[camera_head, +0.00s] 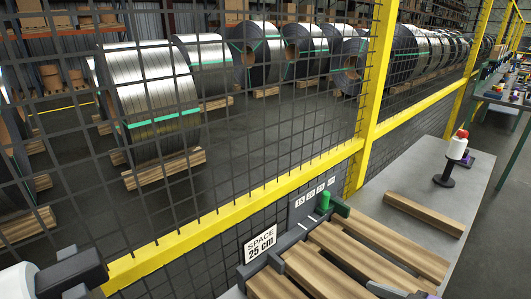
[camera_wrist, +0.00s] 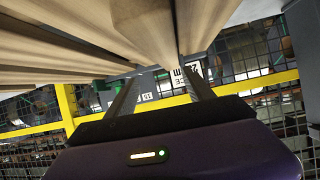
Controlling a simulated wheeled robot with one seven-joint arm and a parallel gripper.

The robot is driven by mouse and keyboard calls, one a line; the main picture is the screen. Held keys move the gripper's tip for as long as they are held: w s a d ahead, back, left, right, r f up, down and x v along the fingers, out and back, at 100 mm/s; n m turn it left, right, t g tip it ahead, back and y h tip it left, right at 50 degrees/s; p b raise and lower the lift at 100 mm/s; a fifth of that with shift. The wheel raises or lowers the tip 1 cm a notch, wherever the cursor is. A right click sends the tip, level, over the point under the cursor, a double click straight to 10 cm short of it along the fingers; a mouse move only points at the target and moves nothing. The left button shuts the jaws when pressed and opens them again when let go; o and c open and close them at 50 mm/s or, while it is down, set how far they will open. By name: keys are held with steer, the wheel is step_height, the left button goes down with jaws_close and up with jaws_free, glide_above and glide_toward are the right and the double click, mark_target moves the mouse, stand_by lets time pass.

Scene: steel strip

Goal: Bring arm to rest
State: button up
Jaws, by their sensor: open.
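My gripper (camera_wrist: 160,82) shows in the wrist view, with its dark purple body at the bottom and two grey fingers apart. Nothing shows between the fingers. Wooden boards (camera_wrist: 100,38) fill the top of that view, and the sign appears upside down past the fingers. I cannot tell the exact gap between fingers and boards. In the head view, I cannot make out the gripper for certain; a white and dark part of my arm seems to show at the lower left.
Several boards (camera_head: 330,262) lie in a rack by a "SPACE 25 cm" sign (camera_head: 260,244). A loose board (camera_head: 424,214) and a dark stand (camera_head: 446,176) with a white-and-red item are on the grey bench (camera_head: 385,180). A yellow-framed mesh fence (camera_head: 220,222) runs alongside; steel coils (camera_head: 150,90) stand behind it.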

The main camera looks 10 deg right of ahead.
steer(key=d+m+t+h, duration=0.1)
steer(key=d+m+h, duration=0.1)
steer(key=d+r+m+t+h, duration=0.1)
steer(key=d+m+t+h, duration=0.1)
steer(key=d+m, duration=0.1)
steer(key=d+m+t+h, duration=0.1)
steer(key=d+m+h, duration=0.1)
steer(key=h, duration=0.1)
steer(key=shift+s+d+r+t, duration=0.15)
steer(key=shift+s+r+t, duration=0.1)
steer(key=shift+s+t, duration=0.05)
steer(key=s, duration=0.1)
steer(key=s+m+h, duration=0.1)
steer(key=s, duration=0.1)
steer(key=s+h, duration=0.1)
steer(key=s, duration=0.1)
steer(key=shift+a+f+m+t, duration=0.2)
steer(key=shift+a+m+t, duration=0.1)
steer(key=shift+m, duration=0.1)
steer(key=s+a+n, duration=0.1)
steer(key=s+a, duration=0.3)
steer(key=s, duration=0.4)
steer(key=s+a+n+y, duration=0.1)
steer(key=s+a, duration=0.2)
steer(key=s, duration=0.5)
steer(key=s+a+g+y, duration=0.1)
steer(key=s+a, duration=0.3)
steer(key=s, duration=0.4)
steer(key=shift+s+a+f+n, duration=0.3)
steer(key=shift+n, duration=0.1)
